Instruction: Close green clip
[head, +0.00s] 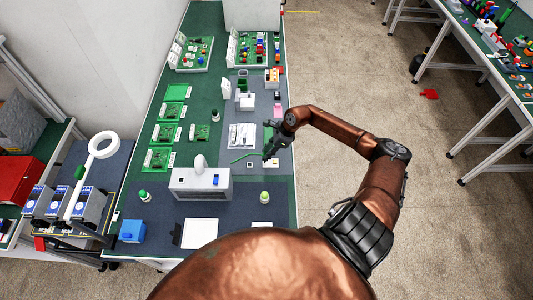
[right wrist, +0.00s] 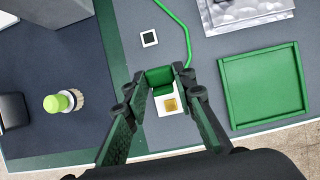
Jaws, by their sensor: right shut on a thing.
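A small green clip (right wrist: 160,78) shows in the right wrist view, between my right fingertips. It sits at the upper edge of a white square base (right wrist: 166,104) with a gold-coloured patch. My right gripper (right wrist: 158,88) is shut on the green clip, with a finger on each side of it. In the head view my right gripper (head: 267,152) is low over the right edge of the bench, and it hides the clip there. Whether the clip lies flat or tilted is hard to tell. My left gripper is not in view.
A green cable (right wrist: 187,40) runs close above the clip. A green tray (right wrist: 265,88) lies to the right, a small dark chip (right wrist: 149,38) to the upper left, and a green-capped bottle (right wrist: 62,102) further left. A grey box (head: 200,184) stands on the bench (head: 235,210).

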